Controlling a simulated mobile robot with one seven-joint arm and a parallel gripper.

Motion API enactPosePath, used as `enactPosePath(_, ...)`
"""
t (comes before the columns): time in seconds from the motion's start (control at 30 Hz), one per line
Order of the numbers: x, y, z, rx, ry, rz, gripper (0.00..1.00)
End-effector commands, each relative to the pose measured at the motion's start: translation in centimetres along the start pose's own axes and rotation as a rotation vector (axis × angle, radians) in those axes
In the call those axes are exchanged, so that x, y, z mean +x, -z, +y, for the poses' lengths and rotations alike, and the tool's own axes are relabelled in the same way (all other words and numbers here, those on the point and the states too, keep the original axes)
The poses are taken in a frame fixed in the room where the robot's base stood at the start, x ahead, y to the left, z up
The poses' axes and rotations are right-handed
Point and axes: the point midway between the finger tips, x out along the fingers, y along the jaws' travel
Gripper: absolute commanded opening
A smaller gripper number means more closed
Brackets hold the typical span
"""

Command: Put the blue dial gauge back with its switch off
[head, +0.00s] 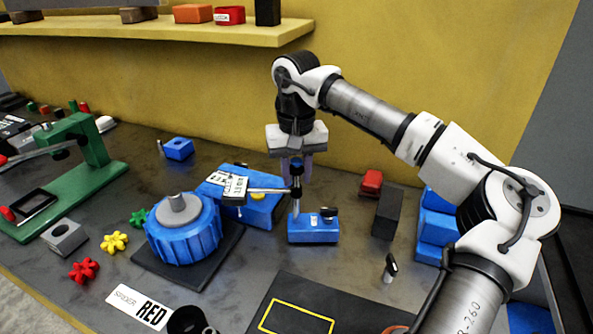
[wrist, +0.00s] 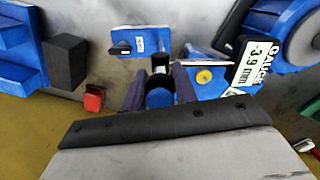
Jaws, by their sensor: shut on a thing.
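The blue dial gauge (head: 313,229) has a block base, an upright post and a side arm reaching left toward the ribbed blue drum. My gripper (head: 297,170) points down and is shut on the top of the post. In the wrist view the fingers (wrist: 160,92) stand either side of a round blue post top, and the gauge base (wrist: 142,42) shows beyond them. A black switch knob (head: 328,213) sits on the base's right; its on or off setting cannot be told. Whether the base touches the bench is unclear. A tag (wrist: 252,65) reads "GAUGE 3.9 mm".
The blue drum (head: 182,238) stands on a black plate left of the gauge, beside a blue box (head: 262,211). A black mat with a yellow outline (head: 297,318) lies in front, empty inside the outline. Red (head: 371,181) and dark (head: 387,213) blocks stand right.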

Motion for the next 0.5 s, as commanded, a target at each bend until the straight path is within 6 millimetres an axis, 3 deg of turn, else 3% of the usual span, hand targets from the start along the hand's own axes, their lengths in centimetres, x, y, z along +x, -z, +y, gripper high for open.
enactPosePath(0.33, 0.54, 0.01, 0.0, 0.0, 0.0, 0.002, 0.0)
enactPosePath(0.37, 0.53, 0.01, 0.0, 0.0, 0.0, 0.002, 0.3)
enactPosePath(0.5, 0.5, 0.01, 0.01, 0.0, 0.0, 0.002, 0.48)
